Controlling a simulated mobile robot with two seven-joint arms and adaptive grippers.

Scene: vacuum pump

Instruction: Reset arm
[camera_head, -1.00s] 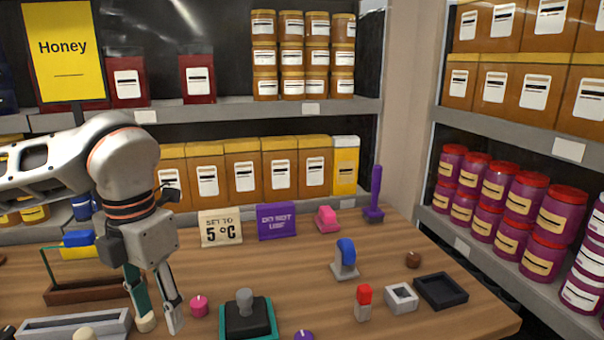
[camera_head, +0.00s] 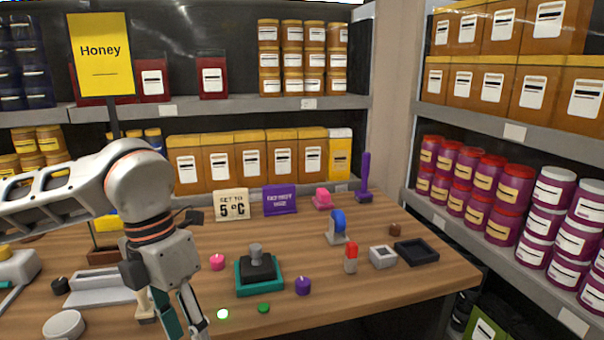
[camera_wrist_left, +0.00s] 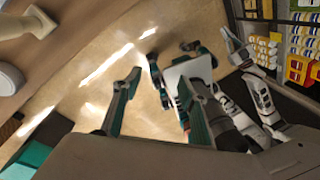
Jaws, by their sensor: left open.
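My left arm comes in from the left in the head view. Its left gripper (camera_head: 185,325) points down over the front part of the table, with its fingertips cut off by the bottom edge. Grey and white links of my own body show at the right of that view. A grey shape there may be my right gripper, too small to read its jaws. My right arm is not seen in the head view.
The wooden table (camera_head: 340,275) holds a black knob on a teal base (camera_head: 258,272), a purple knob (camera_head: 303,286), a red-topped block (camera_head: 351,258) and a grey tray (camera_head: 104,288). A lit green button (camera_head: 222,314) is close beside the gripper. Stocked shelves stand behind and right.

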